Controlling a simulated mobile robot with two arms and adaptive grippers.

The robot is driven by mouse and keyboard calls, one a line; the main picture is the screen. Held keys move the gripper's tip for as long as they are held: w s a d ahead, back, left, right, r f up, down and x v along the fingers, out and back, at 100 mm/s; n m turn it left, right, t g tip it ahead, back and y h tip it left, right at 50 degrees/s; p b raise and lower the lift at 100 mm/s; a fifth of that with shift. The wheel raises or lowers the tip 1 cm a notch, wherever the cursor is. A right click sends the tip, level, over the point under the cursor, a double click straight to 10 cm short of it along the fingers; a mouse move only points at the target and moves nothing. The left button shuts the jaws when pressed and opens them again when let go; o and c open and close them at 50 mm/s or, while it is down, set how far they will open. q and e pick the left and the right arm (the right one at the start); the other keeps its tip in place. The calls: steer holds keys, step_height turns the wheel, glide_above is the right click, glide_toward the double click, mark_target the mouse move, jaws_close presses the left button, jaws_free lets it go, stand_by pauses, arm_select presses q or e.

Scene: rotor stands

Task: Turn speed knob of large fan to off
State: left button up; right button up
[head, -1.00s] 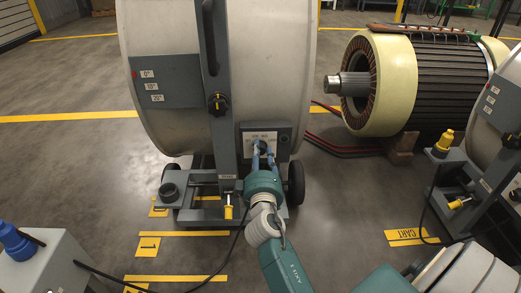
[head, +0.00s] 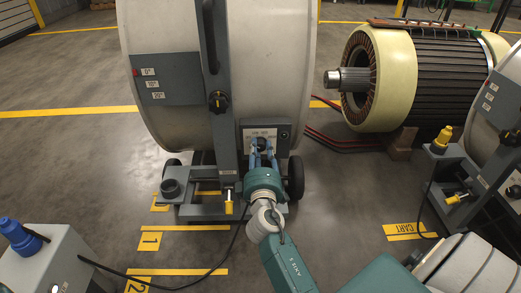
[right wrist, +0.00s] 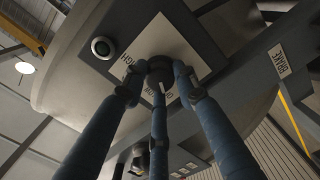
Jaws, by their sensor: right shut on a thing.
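The large fan (head: 270,60) stands upright on a wheeled grey base in the head view. Its speed panel (head: 284,134) is low on the front, beside the upright post. My right gripper (head: 263,152) reaches up to this panel from below, its blue fingers shut on the speed knob (right wrist: 160,69). In the right wrist view the dark knob sits between the fingertips, over a white label plate (right wrist: 190,45). "HIGH" reads on the plate's left; the lower markings are partly covered by the fingers. I cannot tell the knob's setting clearly. My left gripper is not in view.
A black-and-yellow knob (head: 218,101) is on the fan's post, above left of the panel. A round button (right wrist: 102,47) is near the speed plate. A cable (head: 215,262) crosses the floor. A rotor (head: 425,80) and a second fan (head: 500,110) stand to the right.

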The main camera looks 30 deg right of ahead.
steer(key=o, duration=1.1)
steer(key=shift+o, duration=0.2)
step_height(320, 180, up, 10)
steer(key=shift+d+f, duration=0.15)
steer(key=shift+f, duration=0.1)
steer(key=shift+r, duration=0.3)
